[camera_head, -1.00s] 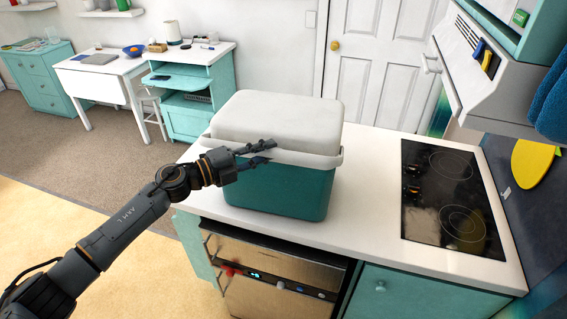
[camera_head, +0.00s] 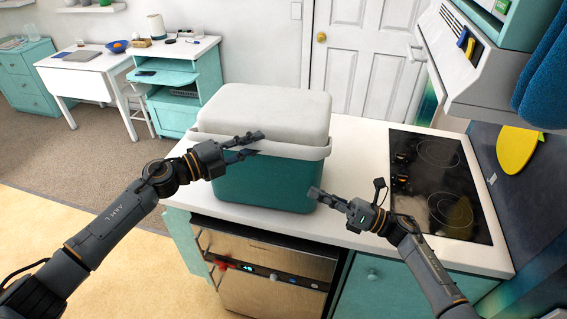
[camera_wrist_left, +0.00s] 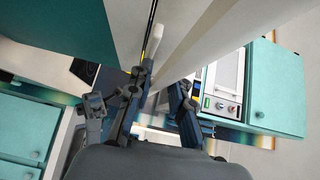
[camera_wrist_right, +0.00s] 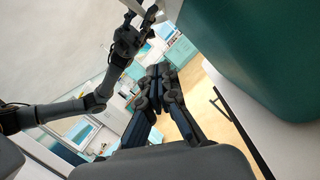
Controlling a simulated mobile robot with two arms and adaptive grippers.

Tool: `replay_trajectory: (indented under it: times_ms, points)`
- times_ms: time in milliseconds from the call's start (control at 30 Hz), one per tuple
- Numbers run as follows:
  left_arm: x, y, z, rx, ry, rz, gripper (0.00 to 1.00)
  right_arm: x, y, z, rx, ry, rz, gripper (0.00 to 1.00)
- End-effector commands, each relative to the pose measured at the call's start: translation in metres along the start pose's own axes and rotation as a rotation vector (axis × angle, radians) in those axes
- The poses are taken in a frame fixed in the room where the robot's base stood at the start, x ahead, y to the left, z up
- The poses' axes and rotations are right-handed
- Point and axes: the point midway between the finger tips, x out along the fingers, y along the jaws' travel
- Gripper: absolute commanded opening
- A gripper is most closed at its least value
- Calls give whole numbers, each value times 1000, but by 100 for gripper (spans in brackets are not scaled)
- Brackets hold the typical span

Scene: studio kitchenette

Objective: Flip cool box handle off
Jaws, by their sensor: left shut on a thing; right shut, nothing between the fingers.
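The cool box (camera_head: 262,185) stands on the white counter, with a teal body and a pale lid (camera_head: 268,108) that is down. Its white handle (camera_head: 308,152) lies as a band along the front just below the lid. My left gripper (camera_head: 258,144) is shut on the handle at the box's front; its fingers also show in the left wrist view (camera_wrist_left: 160,80), with the pale band between them. My right gripper (camera_head: 316,193) is shut and empty, low beside the box's front right corner. It also shows in the right wrist view (camera_wrist_right: 160,70), apart from the teal wall.
A black cooktop (camera_head: 440,185) lies on the counter (camera_head: 350,140) to the right of the box. A steel-fronted appliance (camera_head: 262,265) sits below the counter. A range hood (camera_head: 470,60) hangs at upper right. Bare counter lies between box and cooktop.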

Motion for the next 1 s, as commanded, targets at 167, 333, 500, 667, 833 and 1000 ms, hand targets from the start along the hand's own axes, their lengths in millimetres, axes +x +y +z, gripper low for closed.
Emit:
replay_trajectory:
  times_ms: [167, 333, 500, 667, 833, 1000]
  points:
    - [0, -4, 1, 3, -1, -7, 0, 14, 8, 6, -76, 35, 33, 0]
    - [0, -4, 1, 3, -1, -6, 0, 44, 9, 5, -72, 31, 32, 0]
    - [0, -4, 1, 2, -1, -6, 0, 82, 10, 4, -71, 30, 32, 0]
    - [0, -4, 1, 2, -2, -5, 0, 106, 10, 12, -75, 30, 28, 0]
    - [0, -3, 1, 2, -2, -5, 0, 111, 11, 32, -71, 31, 26, 0]
    - [0, -3, 1, 2, -2, -5, 0, 113, 11, 40, -68, 31, 25, 0]
